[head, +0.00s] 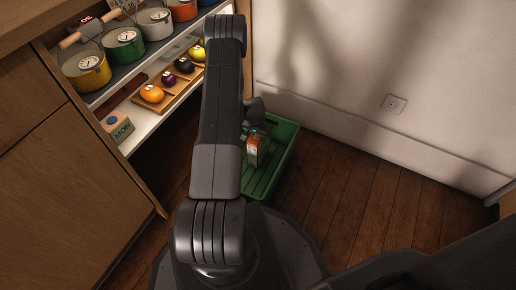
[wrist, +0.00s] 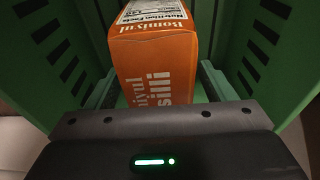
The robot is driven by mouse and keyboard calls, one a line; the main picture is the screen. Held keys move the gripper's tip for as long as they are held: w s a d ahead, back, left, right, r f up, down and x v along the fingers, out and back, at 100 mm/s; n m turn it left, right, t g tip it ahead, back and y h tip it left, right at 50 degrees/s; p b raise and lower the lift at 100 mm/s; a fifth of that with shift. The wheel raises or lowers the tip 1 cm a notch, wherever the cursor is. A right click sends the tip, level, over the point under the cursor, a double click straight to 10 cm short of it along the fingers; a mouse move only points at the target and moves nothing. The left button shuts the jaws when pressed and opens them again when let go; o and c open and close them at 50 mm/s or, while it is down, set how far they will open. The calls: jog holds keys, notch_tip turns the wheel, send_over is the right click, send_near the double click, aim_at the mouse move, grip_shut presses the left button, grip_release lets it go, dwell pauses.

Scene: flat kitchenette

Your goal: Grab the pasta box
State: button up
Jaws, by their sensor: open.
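The pasta box (head: 253,154) is a small orange and white carton inside a green crate (head: 285,160) on the floor. In the wrist view the pasta box (wrist: 155,70) stands straight ahead, its orange face with white lettering towards the camera. A nutrition label shows on its upper face. My gripper (head: 256,131) is open over the crate, right by the box. My arm hides part of the crate and gripper in the head view. In the wrist view the black gripper housing hides the box's lower end. I cannot tell whether the fingers touch the box.
Slotted green crate walls (wrist: 275,50) rise close on both sides of the box. A shelf unit (head: 135,142) with pots, fruit and a small box stands left. A white wall (head: 350,95) with a socket is behind. Wooden floor (head: 345,205) is clear to the right.

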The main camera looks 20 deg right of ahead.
jog(key=shift+f+b, duration=0.2)
jog(key=shift+b, duration=0.35)
dwell(0.4)
grip_shut()
dwell(0.5)
